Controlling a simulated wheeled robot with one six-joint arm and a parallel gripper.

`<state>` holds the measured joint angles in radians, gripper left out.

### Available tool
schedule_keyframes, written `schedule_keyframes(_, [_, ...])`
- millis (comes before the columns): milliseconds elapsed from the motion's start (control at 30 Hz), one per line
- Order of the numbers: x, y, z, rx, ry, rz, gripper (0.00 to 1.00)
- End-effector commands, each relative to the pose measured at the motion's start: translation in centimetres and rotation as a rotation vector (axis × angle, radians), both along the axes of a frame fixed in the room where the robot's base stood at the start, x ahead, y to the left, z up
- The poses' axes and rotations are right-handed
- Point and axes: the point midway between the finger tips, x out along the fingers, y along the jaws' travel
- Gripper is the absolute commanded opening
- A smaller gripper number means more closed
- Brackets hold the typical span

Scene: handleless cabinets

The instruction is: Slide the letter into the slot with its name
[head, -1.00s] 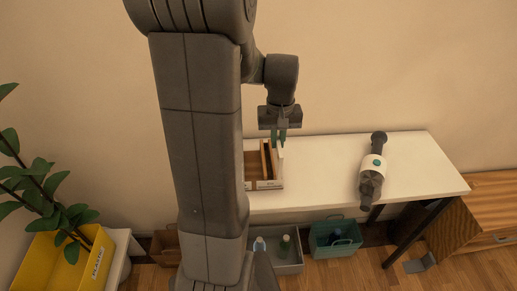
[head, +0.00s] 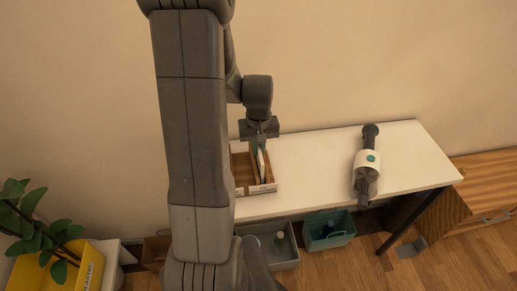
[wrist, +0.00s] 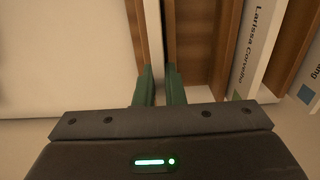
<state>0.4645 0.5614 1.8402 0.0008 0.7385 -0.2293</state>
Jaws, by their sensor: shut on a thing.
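My gripper (head: 261,142) is shut on a thin white letter (head: 261,165), held upright, edge-on. In the wrist view the green fingertips (wrist: 160,86) sit on either side of the letter's pale edge (wrist: 154,45). The wooden letter sorter (head: 240,172) stands on the white table, and the letter is at its right-hand end compartment. How deep it sits I cannot tell. A name label reading "Larissa Corvelho" (wrist: 259,48) shows to the right of the fingers. A further label (wrist: 306,84) is cut off. The letter's name is not visible.
The white table (head: 310,165) is clear between the sorter and a white and dark appliance (head: 367,165). A grey bin (head: 283,252) and a green bin (head: 329,230) stand below. A yellow planter (head: 62,268) is at the left.

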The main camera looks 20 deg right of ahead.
Motion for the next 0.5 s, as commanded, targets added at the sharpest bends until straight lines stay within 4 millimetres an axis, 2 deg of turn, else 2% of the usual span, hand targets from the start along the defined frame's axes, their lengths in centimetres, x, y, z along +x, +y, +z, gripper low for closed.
schedule_keyframes(100, [0.0, 0.0, -1.0, 0.000, 0.001, 0.000, 0.00])
schedule_keyframes(500, [0.0, 0.0, -1.6, 0.000, 0.000, 0.000, 0.00])
